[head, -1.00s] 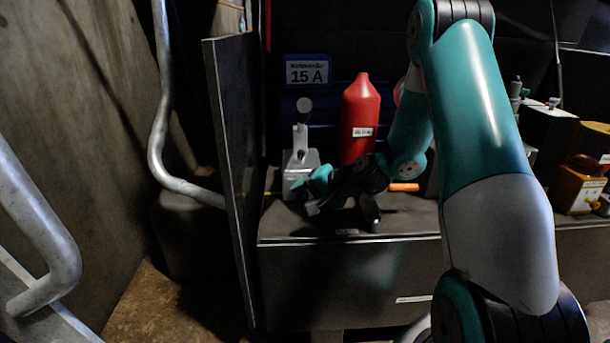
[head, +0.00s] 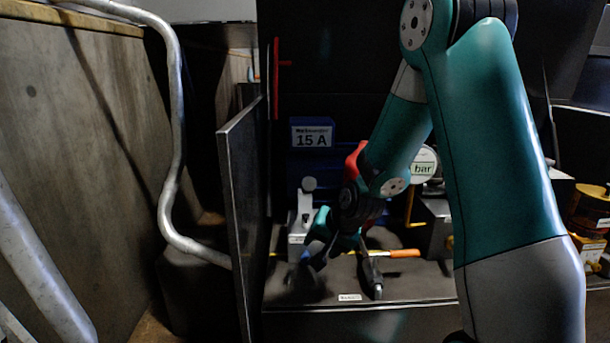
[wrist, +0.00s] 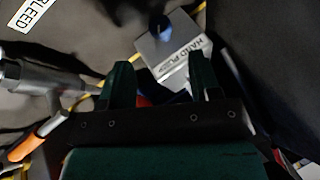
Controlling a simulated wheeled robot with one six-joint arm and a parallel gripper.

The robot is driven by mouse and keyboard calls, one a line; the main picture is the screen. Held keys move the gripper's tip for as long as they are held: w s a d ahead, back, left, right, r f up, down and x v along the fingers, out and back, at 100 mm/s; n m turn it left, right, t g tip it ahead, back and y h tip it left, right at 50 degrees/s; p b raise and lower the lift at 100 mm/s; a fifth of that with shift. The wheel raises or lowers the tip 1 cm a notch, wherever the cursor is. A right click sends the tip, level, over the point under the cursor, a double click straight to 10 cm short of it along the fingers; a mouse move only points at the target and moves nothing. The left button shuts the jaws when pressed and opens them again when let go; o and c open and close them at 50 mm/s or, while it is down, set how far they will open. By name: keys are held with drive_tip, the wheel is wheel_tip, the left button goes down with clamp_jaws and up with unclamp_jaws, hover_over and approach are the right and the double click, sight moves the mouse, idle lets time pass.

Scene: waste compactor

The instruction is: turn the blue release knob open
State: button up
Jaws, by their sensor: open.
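A grey hand pump (head: 298,232) stands on the bench with an upright round-topped lever. In the wrist view its block (wrist: 178,55) carries a "HAND PUMP" label. A dark blue round part on the block looks like the release knob (wrist: 160,28). A little blue also shows low between the fingers; I cannot tell what it belongs to. My gripper (head: 308,262) is at the front of the pump in the head view, dim and partly merged with the shadow. In the wrist view my gripper (wrist: 162,78) is open, its fingers apart and pointing towards the block, with the blue part beyond the tips.
A dark upright panel (head: 243,210) closes the left side. A red bottle (head: 357,158) is mostly hidden by my arm.

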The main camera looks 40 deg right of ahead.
drive_tip(key=p+v, duration=0.4)
drive_tip(key=v, duration=0.5)
drive_tip(key=s+a+r+n+g+y+p, duration=0.2)
drive_tip(key=a+r+n+p, duration=0.4)
drive_tip(key=a+r, duration=0.5)
drive_tip(key=shift+s+a+r+p, duration=0.25)
drive_tip(key=shift+s+r+p, duration=0.2)
drive_tip(key=shift+s+p, duration=0.55)
drive_tip(key=shift+w, duration=0.15)
